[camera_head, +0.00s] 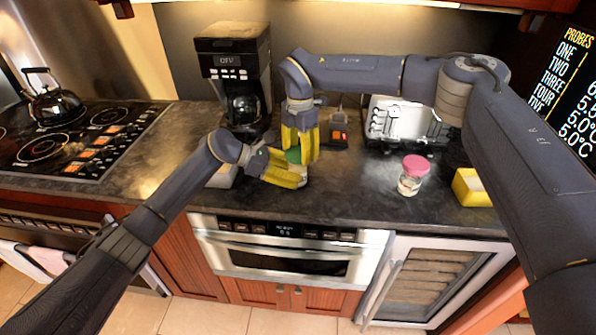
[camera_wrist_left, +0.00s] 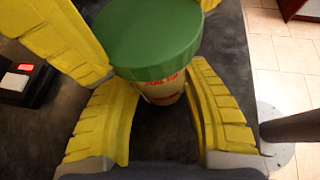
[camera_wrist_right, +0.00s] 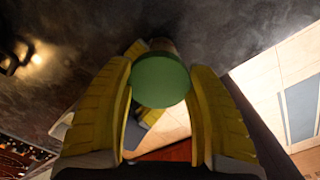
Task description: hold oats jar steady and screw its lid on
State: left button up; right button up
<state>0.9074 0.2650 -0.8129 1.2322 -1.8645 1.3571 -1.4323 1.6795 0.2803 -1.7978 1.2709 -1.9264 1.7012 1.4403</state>
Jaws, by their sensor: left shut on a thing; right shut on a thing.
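The oats jar (camera_wrist_left: 162,90) stands on the dark counter with its green lid (camera_wrist_left: 148,38) on top. My left gripper (camera_head: 296,175) comes in low from the side, its yellow fingers shut around the jar body below the lid. My right gripper (camera_head: 300,148) points down from above, its yellow fingers shut on the green lid, which also shows in the right wrist view (camera_wrist_right: 160,80). In the head view the fingers hide most of the jar. The lid looks level on the jar; whether its thread is engaged cannot be told.
A glass jar with a pink lid (camera_head: 411,175) and a yellow box (camera_head: 471,187) stand to the right. A coffee maker (camera_head: 236,75) is behind left, and a small black device with a red display (camera_head: 338,130) behind right. The counter's front edge is close.

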jog(key=m, duration=0.4)
jog(key=shift+w+m, duration=0.25)
jog(key=shift+m, duration=0.15)
jog(key=m, duration=0.4)
jog(key=shift+d, duration=0.1)
jog(key=o, duration=1.2)
jog(key=shift+o, duration=0.2)
jog(key=shift+s, duration=0.15)
